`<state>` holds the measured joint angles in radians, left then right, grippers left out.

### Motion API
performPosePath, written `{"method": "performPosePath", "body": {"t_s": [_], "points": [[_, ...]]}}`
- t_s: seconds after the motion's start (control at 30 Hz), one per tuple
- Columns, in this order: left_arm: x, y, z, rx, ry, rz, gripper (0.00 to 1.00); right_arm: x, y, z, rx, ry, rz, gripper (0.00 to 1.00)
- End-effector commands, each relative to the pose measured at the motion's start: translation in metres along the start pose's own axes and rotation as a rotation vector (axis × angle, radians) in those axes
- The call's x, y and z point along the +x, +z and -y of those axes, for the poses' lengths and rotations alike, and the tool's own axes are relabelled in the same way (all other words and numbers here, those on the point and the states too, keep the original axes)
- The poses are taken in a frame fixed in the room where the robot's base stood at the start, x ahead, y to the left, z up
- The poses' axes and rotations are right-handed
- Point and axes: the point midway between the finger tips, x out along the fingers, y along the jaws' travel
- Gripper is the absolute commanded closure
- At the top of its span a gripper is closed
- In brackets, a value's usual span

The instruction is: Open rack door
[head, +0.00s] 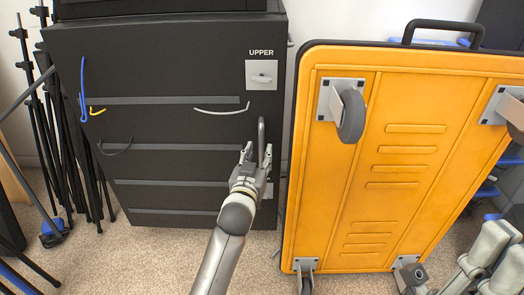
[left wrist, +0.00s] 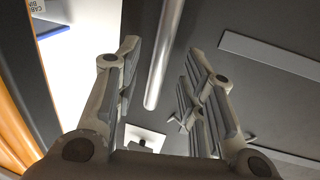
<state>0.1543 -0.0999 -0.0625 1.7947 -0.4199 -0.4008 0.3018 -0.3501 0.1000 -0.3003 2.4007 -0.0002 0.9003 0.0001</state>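The black rack door (head: 165,125) fills the left and middle of the head view and looks closed. An upright bar handle (head: 262,135) stands near its right edge, below a light plate marked UPPER (head: 261,75). My left gripper (head: 253,158) is at this handle. In the left wrist view the fingers of my left gripper (left wrist: 160,95) are open, with the metal handle bar (left wrist: 163,55) in the gap between them, not gripped. Grey parts of my right arm (head: 488,255) show at the lower right; its fingers are not clear.
An orange wheeled cart (head: 400,150) stands upright on edge just right of the rack. Black tripods (head: 50,140) stand to the left of the rack. Cables (head: 222,111) hang on the door front. Carpet (head: 130,260) in front of the rack is clear.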

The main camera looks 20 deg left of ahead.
Motion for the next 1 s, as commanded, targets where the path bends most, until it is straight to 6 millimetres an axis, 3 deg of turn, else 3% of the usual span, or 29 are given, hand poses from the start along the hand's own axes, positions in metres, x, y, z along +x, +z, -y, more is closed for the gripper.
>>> {"method": "performPosePath", "body": {"t_s": [0.13,0.3,0.7,1.0], "points": [[0.021,0.002,0.001,0.002,-0.001,0.0,0.63,-0.009,0.003,0.0,0.0,-0.001,0.0,1.0],[0.036,0.001,0.0,0.0,0.0,0.0,0.63,-0.004,0.004,0.0,-0.003,-0.013,-0.021,1.0],[0.042,0.0,0.0,0.0,0.0,0.001,0.63,0.002,0.003,0.0,-0.004,-0.017,-0.039,1.0],[0.041,0.0,0.0,0.001,0.0,0.001,1.0,0.002,0.003,0.0,-0.004,-0.015,-0.038,1.0]]}}
